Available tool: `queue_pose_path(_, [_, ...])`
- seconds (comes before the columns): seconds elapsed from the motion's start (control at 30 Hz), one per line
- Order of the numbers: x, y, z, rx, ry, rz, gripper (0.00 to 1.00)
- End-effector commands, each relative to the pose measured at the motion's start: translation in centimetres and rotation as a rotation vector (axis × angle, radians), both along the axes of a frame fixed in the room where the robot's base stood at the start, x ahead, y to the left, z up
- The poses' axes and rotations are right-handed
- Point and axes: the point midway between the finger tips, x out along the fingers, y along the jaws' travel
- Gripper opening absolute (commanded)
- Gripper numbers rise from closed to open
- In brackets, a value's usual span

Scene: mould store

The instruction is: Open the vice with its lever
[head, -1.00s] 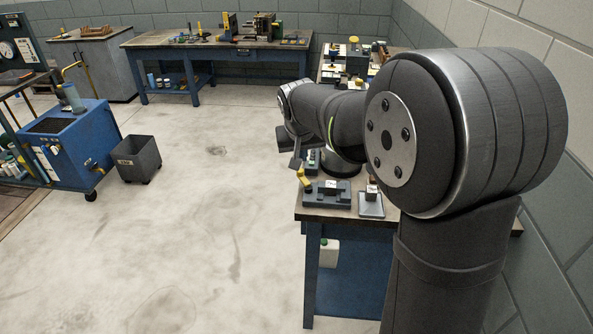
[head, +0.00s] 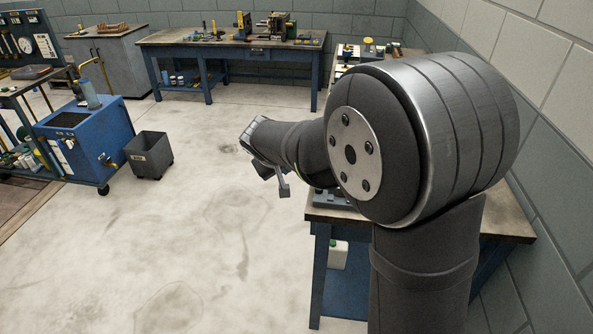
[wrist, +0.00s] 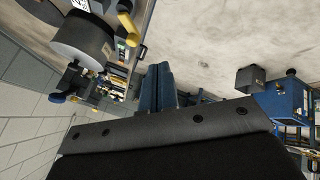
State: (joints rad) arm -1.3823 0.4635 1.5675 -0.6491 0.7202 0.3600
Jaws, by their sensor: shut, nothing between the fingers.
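The grey vice (head: 328,198) sits on the near bench and is mostly hidden behind my arm in the head view; only a grey strip of it shows. A yellow lever handle (wrist: 128,28) shows at the top of the wrist view, and looks like the vice's lever. My gripper (head: 283,190) is shut and empty, out past the left edge of the bench above the floor, apart from the vice. How far the vice is open cannot be seen.
The near bench (head: 500,222) stands beside the wall at right. A grey bin (head: 149,157) and a blue cart (head: 85,145) stand at left. A far bench (head: 190,39) with tools stands at the back. The floor between is clear.

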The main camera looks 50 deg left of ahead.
Motion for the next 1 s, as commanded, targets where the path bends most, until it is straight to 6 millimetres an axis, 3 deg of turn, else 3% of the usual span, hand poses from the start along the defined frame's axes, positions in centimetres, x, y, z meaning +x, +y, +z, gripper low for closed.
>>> queue_pose_path(0.53, [4.6, 3.3, -7.8, -0.003, 0.001, -0.002, 0.00])
queue_pose_path(0.73, [7.5, 3.3, -7.8, 0.001, 0.000, -0.003, 0.00])
queue_pose_path(1.0, [8.5, 3.2, -7.8, 0.000, 0.001, -0.001, 0.00])
